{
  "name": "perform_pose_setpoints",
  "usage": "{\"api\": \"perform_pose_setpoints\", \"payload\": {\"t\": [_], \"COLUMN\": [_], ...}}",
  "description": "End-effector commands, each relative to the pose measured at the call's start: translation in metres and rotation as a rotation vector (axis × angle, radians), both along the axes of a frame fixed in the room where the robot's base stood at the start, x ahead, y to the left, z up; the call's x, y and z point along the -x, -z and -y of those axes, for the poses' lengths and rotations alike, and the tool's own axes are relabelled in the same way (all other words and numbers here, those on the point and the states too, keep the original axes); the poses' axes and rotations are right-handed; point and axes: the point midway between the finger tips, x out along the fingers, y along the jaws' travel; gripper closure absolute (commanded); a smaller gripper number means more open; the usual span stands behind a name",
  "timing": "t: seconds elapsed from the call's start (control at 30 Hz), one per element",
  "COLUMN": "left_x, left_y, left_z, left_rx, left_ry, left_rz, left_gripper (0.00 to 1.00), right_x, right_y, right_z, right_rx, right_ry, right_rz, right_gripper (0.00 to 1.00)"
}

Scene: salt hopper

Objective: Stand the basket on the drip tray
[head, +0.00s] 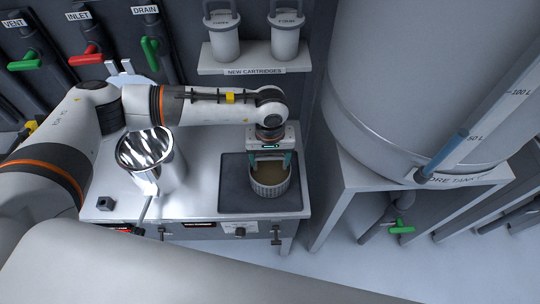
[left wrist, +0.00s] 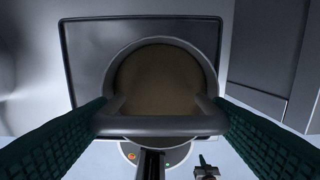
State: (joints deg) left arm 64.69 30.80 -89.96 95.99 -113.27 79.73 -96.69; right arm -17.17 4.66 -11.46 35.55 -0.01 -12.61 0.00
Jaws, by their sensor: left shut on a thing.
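The basket (head: 270,186) is a round, ribbed grey container with brownish contents. It is over the dark drip tray (head: 232,192) on the bench; I cannot tell whether its base touches the tray. My left gripper (head: 270,157) is above the basket with its fingers pointing down. In the left wrist view, the green fingers (left wrist: 160,118) are at both ends of the basket's grey handle (left wrist: 155,126), and the basket's round opening (left wrist: 160,80) lies below. The tray (left wrist: 88,45) shows around it. My right gripper is not in view.
A shiny open metal vessel (head: 152,160) stands on the bench (head: 205,150) left of the tray. A shelf (head: 255,62) with two cartridges is behind the arm. Valve handles labelled vent, inlet and drain are at upper left. A large tank (head: 420,90) stands on the right.

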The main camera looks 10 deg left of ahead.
Motion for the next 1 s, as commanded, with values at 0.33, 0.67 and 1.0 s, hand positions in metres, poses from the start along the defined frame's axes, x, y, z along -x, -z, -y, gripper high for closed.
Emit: {"api": "perform_pose_setpoints", "payload": {"t": [0.33,0.67,1.0], "left_x": [0.0,0.0,-0.001], "left_y": [0.002,-0.004,-0.072], "left_z": [0.0,0.0,0.0], "left_rx": [0.0,0.001,0.001], "left_ry": [0.0,0.0,0.001], "left_rz": [0.0,0.001,0.003], "left_gripper": [0.06,0.06,0.06], "right_x": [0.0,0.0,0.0], "right_y": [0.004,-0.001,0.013], "right_z": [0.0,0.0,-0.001], "right_rx": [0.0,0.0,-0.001], "right_ry": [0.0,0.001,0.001], "right_rz": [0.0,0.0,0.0], "right_gripper": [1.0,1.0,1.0]}}
